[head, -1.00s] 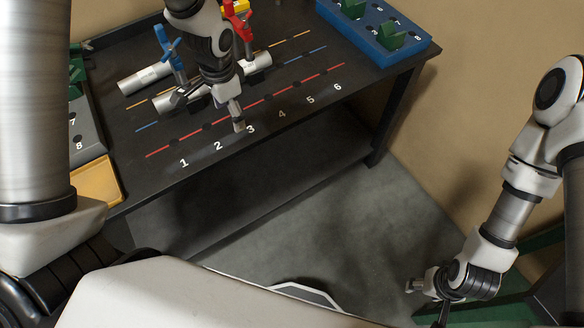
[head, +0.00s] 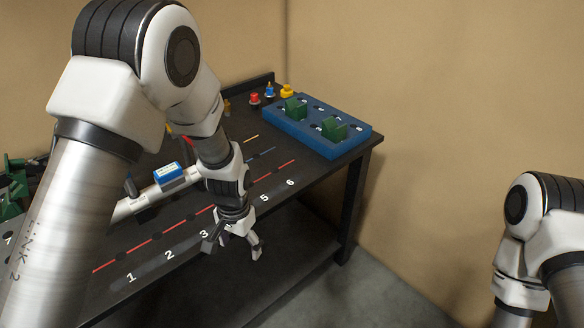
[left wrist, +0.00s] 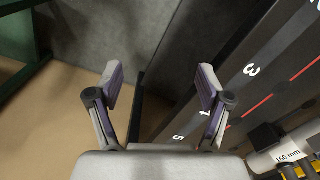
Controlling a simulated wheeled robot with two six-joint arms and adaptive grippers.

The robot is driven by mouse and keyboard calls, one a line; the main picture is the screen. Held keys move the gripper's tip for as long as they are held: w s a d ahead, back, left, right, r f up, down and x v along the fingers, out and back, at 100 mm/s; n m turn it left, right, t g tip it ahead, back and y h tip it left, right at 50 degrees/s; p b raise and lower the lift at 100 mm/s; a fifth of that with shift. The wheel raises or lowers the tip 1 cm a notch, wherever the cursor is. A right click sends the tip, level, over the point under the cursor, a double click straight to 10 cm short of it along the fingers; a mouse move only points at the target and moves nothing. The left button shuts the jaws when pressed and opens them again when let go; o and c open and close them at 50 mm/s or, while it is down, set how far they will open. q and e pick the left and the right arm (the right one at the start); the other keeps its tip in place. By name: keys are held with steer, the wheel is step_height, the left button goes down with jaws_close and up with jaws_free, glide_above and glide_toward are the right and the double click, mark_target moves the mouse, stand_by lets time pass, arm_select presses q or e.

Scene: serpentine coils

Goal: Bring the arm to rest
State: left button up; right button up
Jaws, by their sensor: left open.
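My left arm (head: 85,190) reaches in from the left over the black table. My left gripper (head: 234,248) is at the table's front edge, by the printed numbers 3 to 5. It is open and empty. In the left wrist view its two fingers (left wrist: 160,80) stand apart with nothing between them, and the floor, wall and table edge show beyond. My right arm (head: 530,240) shows at the lower right. Its gripper is out of view.
The black table (head: 150,285) carries coloured lines and a silver pipe (head: 128,208) with a blue-and-white label (head: 168,173), partly hidden by my arm. A blue rack (head: 305,142) with green pieces stands at the back right. Open floor (head: 370,285) lies right of the table.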

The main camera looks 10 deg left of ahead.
arm_select(q)
steer(key=s+a+f+n+g, duration=0.1)
steer(key=s+f, duration=0.7)
steer(key=s, duration=0.6)
steer(key=s+a+f+n+g, duration=0.1)
steer(key=s+a+f+g, duration=0.1)
steer(key=s+f, duration=0.95)
steer(key=r+t, duration=0.1)
steer(key=w+r+t, duration=0.1)
steer(key=r+t, duration=0.1)
steer(key=shift+w+d+n, duration=0.25)
steer(key=shift+w+n, duration=0.05)
steer(key=shift+n, duration=0.1)
